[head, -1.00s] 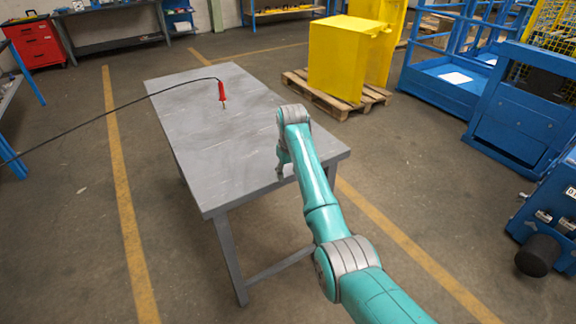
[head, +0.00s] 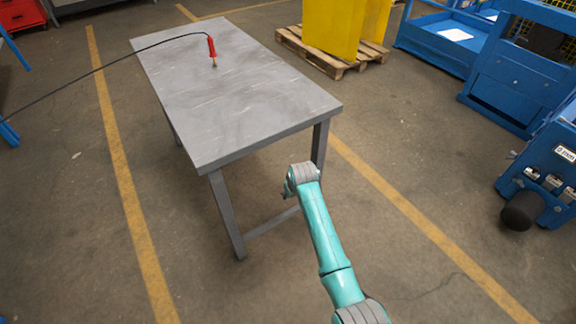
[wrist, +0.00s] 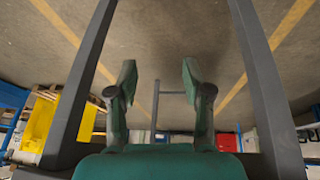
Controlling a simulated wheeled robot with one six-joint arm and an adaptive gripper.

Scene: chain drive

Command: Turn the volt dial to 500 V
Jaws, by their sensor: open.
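I cannot make out a volt dial in either view. My gripper (head: 287,190) is in front of the grey table's near side, below the tabletop level in the picture. In the wrist view my gripper (wrist: 160,78) shows two green fingers wide apart with nothing between them. A red-handled probe (head: 212,47) on a black cable stands tip down at the far part of the grey table (head: 235,105), well away from my gripper.
A blue machine (head: 550,165) with a black round part (head: 522,211) and small labels stands at the right edge. A wooden pallet (head: 330,55) bears yellow boxes at the back. Yellow floor lines (head: 130,190) flank the table; the floor around it is clear.

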